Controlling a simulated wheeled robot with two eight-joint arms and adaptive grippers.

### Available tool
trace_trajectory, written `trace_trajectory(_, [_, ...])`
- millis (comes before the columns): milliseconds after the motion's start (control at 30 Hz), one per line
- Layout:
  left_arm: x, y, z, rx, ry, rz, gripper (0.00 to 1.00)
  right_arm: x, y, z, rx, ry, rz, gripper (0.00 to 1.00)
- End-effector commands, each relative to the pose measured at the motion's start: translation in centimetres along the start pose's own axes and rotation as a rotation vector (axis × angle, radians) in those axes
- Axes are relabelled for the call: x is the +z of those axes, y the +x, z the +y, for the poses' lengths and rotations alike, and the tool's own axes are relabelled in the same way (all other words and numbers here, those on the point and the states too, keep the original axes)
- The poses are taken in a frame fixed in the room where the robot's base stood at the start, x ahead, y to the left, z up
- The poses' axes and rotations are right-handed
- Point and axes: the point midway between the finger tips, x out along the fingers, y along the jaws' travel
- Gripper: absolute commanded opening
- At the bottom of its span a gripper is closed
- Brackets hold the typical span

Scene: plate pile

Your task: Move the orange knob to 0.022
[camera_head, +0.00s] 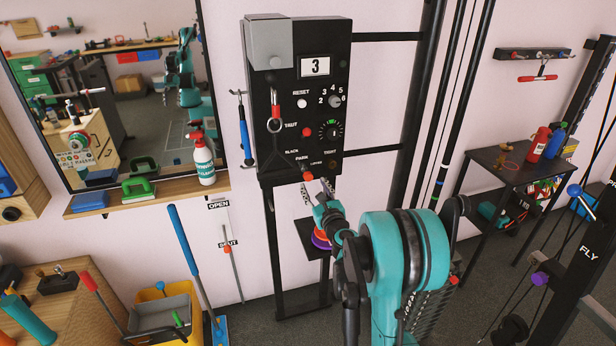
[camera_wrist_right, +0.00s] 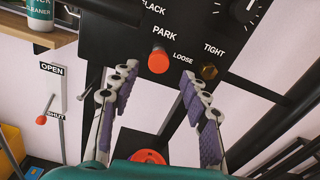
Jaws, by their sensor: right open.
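The orange knob (camera_head: 307,176) sticks out at the lower edge of the black panel (camera_head: 343,100), below the word PARK. In the right wrist view the knob (camera_wrist_right: 158,61) is near the top centre, left of a brass knob marked LOOSE and TIGHT. My right gripper (camera_head: 316,191) is open just below and in front of the knob. In the wrist view its two purple-padded fingers (camera_wrist_right: 158,82) stand wide apart, left and right of the knob, touching nothing that I can see. My left gripper is not in view.
Below the panel, a small shelf holds an orange and purple round thing (camera_head: 320,239), partly hidden by my right arm. An OPEN/SHUT lever with an orange-red knob (camera_wrist_right: 41,120) is on the wall to the left. Black vertical poles (camera_head: 419,100) stand right of the panel.

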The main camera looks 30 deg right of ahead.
Motion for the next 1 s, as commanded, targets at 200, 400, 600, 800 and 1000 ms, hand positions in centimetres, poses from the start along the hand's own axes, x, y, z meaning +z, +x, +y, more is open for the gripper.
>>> trace_trajectory(200, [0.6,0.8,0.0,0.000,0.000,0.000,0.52,-0.2,3.8,0.2,0.003,-0.003,0.000,0.46])
trace_trajectory(400, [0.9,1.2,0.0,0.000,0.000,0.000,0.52,-0.1,6.2,0.2,0.003,-0.005,0.000,0.46])
trace_trajectory(600, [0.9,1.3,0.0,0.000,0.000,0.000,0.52,0.1,6.7,0.2,0.004,-0.006,0.000,0.46])
trace_trajectory(800, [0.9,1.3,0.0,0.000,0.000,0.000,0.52,0.1,6.7,0.2,0.004,-0.006,0.000,0.33])
trace_trajectory(1000, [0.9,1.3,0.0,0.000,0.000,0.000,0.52,0.1,6.7,0.2,0.004,-0.006,0.000,0.00])
